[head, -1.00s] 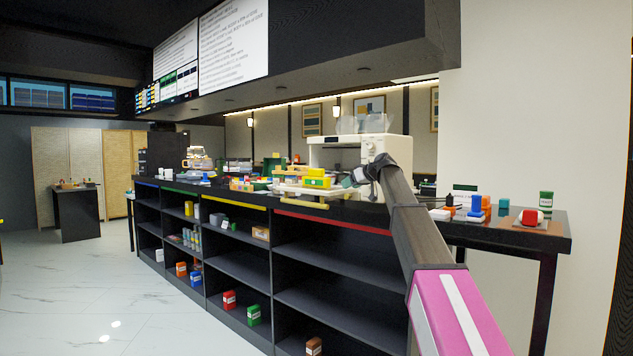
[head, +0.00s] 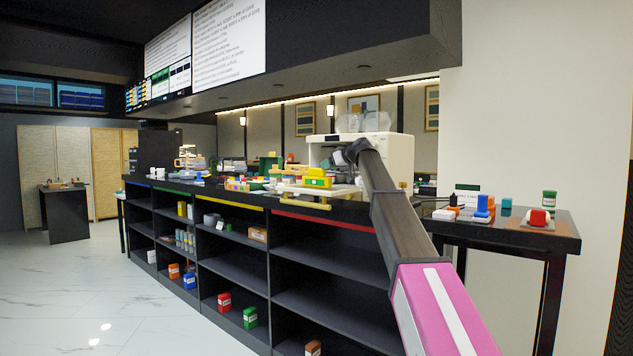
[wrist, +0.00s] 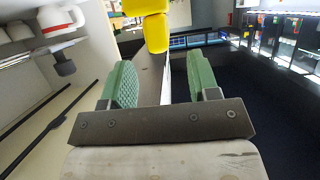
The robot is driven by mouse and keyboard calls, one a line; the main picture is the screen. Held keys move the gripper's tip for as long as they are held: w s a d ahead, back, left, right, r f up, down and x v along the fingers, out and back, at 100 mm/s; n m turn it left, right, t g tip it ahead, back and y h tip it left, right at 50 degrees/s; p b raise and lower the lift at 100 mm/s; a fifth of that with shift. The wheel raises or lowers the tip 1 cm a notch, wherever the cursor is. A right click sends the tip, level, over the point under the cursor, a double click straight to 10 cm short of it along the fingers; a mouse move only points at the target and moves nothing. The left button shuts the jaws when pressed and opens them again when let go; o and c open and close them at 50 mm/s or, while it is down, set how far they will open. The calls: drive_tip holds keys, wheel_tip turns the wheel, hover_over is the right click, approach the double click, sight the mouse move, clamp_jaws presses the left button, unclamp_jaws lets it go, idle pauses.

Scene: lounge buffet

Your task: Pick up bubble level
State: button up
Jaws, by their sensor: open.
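My gripper (wrist: 157,88) is open in the wrist view, its two green ribbed fingers apart with nothing between them. A yellow object (wrist: 155,28) lies beyond the fingertips at the top of that view, partly cut off by the frame; I cannot tell for sure that it is the bubble level. In the head view, a yellow bar (head: 314,203) lies along the front edge of the counter, and a yellow block (head: 318,182) sits behind it. Which of these is the level is too small to tell. The dark end of my arm hangs above and right of them, before the white machine.
The dark counter (head: 345,212) holds many small items, with open shelves below. A white coffee machine (head: 398,158) stands behind my arm. A side table (head: 565,238) at right carries several small items. The floor (head: 70,285) at left is clear.

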sight(320, 169)
drive_tip(key=shift+x, duration=2.9)
drive_tip(key=shift+r, duration=0.15)
clamp_jaws()
